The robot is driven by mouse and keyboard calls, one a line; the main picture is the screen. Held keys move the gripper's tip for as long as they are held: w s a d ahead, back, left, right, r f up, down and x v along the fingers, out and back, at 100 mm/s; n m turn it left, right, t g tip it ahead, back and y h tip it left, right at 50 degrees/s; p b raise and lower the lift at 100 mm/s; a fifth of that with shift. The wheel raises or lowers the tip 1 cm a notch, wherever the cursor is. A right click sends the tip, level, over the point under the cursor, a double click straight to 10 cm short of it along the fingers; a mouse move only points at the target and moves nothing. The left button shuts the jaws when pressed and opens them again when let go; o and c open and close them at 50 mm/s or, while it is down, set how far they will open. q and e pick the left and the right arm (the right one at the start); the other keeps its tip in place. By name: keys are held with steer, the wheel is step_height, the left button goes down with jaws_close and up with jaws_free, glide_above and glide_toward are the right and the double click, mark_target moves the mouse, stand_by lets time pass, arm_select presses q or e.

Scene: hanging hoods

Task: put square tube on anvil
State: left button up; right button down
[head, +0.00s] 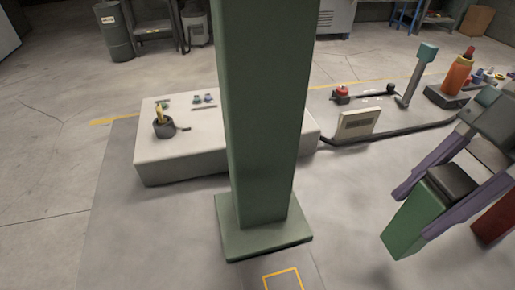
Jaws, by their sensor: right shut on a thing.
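My right gripper (414,210) is at the right edge of the head view, with two purple fingers pointing down and left. It is shut on a green square-sided piece with a dark top, which I take to be the square tube (408,226). The piece is tilted and its lower end is free between and below the fingers. I cannot make out an anvil in this view. My left gripper is not in view.
A thick green post (262,110) on a square base plate (265,240) blocks the middle. Behind it, a low pale block (180,155) carries a dark cup (163,128) and small parts. A red piece (495,220) is at the right edge. Floor at lower left is clear.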

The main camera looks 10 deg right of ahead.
steer(key=a+f+p, duration=0.2)
steer(key=a+f, duration=0.1)
steer(key=a, duration=1.3)
steer(key=shift+s+a+f+p, duration=0.15)
steer(key=shift+s+a+p, duration=0.15)
steer(key=shift+a, duration=0.05)
steer(key=shift+f, duration=0.15)
steer(key=shift+c, duration=1.6)
jaws_free()
